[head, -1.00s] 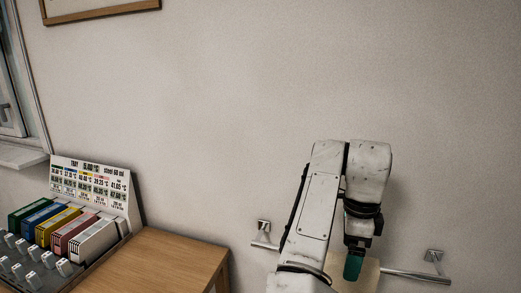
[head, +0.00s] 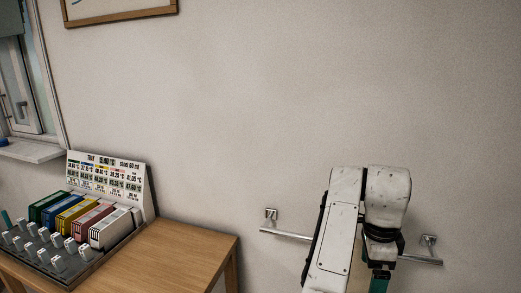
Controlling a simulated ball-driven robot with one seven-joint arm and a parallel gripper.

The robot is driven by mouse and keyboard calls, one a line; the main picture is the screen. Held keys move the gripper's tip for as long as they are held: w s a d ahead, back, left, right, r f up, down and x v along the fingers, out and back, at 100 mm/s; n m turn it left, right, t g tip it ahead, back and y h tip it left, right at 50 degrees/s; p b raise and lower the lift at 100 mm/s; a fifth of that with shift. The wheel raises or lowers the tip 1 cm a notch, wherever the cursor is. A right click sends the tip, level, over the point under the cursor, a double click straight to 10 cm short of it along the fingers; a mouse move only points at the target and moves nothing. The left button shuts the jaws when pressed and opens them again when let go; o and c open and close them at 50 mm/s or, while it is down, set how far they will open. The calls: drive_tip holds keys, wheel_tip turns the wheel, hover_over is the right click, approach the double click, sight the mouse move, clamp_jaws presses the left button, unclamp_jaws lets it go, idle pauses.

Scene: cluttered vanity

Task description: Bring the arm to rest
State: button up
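My white, scuffed arm rises from the bottom edge right of centre in the head view and bends down at a black-banded joint. Below the joint, a dark and teal part at the end of my arm, which looks like my gripper (head: 379,281), is cut off by the bottom edge. Its fingertips cannot be made out, so neither its opening nor anything held shows. It hangs in front of the wall, to the right of the wooden table (head: 190,255) and apart from it.
A metal rail (head: 285,233) on the wall passes behind my arm. On the table, a dark rack (head: 60,275) holds several coloured boxes (head: 85,221) and small white pieces, with a printed board (head: 108,178) behind. A window (head: 30,90) is at left, a picture frame (head: 120,17) above.

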drive_tip(key=s+d+f+n+t+h, duration=0.1)
drive_tip(key=s+d+f+n+h, duration=0.2)
drive_tip(key=s+d+f+n, duration=0.85)
drive_tip(key=s+a+f+n+y, duration=0.1)
drive_tip(key=s+a+f+n, duration=0.1)
drive_tip(key=s, duration=0.6)
drive_tip(key=s+a+f+n+y, duration=0.1)
drive_tip(key=s+a+f+n, duration=0.2)
drive_tip(key=s+f, duration=0.3)
drive_tip(key=s+a+f+n+y, duration=0.1)
drive_tip(key=s+a+f+n, duration=0.2)
drive_tip(key=s, duration=0.8)
drive_tip(key=shift+s+f+n+y, duration=0.25)
drive_tip(key=shift+f+n+y, duration=0.1)
drive_tip(key=shift+f, duration=0.3)
